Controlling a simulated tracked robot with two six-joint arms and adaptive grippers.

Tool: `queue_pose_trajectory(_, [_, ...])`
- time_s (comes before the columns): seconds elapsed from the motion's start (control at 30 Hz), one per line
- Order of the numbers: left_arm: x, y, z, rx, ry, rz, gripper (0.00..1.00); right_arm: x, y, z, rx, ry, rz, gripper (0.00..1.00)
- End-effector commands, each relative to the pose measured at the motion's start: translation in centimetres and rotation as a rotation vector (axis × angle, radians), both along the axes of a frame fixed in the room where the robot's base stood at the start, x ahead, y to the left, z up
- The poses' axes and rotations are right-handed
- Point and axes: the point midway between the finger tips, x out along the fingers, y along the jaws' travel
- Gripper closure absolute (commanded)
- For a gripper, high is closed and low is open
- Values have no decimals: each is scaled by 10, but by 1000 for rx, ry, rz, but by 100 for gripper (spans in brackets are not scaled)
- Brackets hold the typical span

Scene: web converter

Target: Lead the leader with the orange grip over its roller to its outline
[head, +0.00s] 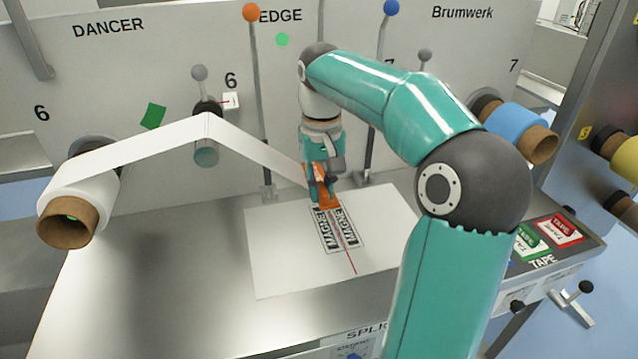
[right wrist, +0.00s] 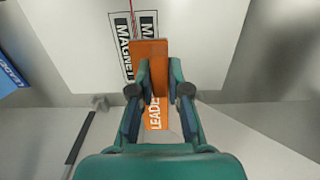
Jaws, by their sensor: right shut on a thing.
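The leader is a white web strip (head: 255,152) that runs from the white roll (head: 80,192) at the left up over a roller (head: 207,125) and down to the right. Its orange grip (head: 328,196) is at the splice plate (head: 280,270). My right gripper (head: 321,190) is shut on the orange grip, which also shows in the right wrist view (right wrist: 149,50) between the fingers (right wrist: 159,92). The grip is at the upper end of the outline between two MAGNET labels (head: 330,232). I cannot tell whether it touches the plate. My left gripper is not in view.
A blue roll (head: 518,130) sits at the right. Upright rods with an orange knob (head: 251,12) and a blue knob (head: 391,7) stand behind the arm. Red and green tape pads (head: 558,229) lie at the right edge. The bench left of the plate is clear.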

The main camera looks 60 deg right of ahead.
Motion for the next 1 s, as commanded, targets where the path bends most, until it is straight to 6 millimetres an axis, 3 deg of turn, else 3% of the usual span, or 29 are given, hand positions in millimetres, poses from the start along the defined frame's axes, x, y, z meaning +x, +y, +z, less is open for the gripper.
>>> queue_pose_trajectory(1.0, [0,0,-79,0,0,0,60,-9,-8,-104,0,0,-1,100])
